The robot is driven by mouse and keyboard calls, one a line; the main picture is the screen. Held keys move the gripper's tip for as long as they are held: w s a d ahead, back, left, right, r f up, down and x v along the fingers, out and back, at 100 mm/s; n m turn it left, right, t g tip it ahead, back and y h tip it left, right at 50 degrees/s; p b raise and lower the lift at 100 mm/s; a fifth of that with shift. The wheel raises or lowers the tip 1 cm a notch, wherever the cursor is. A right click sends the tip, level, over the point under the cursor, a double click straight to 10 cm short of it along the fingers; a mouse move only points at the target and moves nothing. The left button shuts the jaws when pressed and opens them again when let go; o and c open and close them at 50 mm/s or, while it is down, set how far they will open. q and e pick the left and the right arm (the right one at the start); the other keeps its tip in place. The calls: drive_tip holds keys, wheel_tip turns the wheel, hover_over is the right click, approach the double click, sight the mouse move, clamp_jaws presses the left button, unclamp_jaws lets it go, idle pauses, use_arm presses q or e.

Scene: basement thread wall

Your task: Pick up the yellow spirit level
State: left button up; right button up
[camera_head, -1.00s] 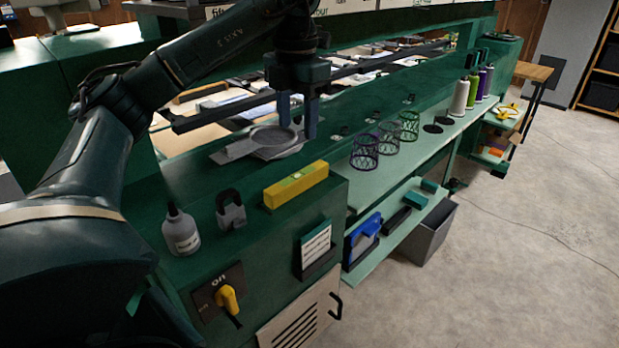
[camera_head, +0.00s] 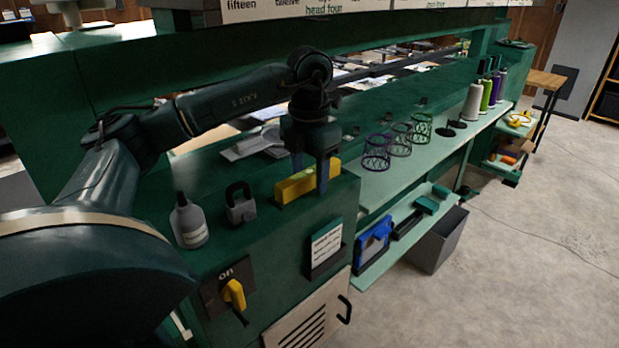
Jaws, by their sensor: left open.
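The yellow spirit level (camera_head: 291,190) lies on the green machine top near its front corner. My left gripper (camera_head: 310,172) is open and points down right at the level. One finger hangs in front of the level and hides part of it; the other shows behind it, at its far side. I cannot tell whether either finger touches it. The right gripper is not in view.
A grey bottle (camera_head: 189,222) and a dark padlock (camera_head: 241,206) stand left of the level. Wire baskets (camera_head: 377,152) and thread cones (camera_head: 473,102) stand along the shelf to the right. A yellow switch (camera_head: 234,293) is on the front face.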

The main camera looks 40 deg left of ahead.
use_arm(q)
clamp_jaws()
idle(0.4)
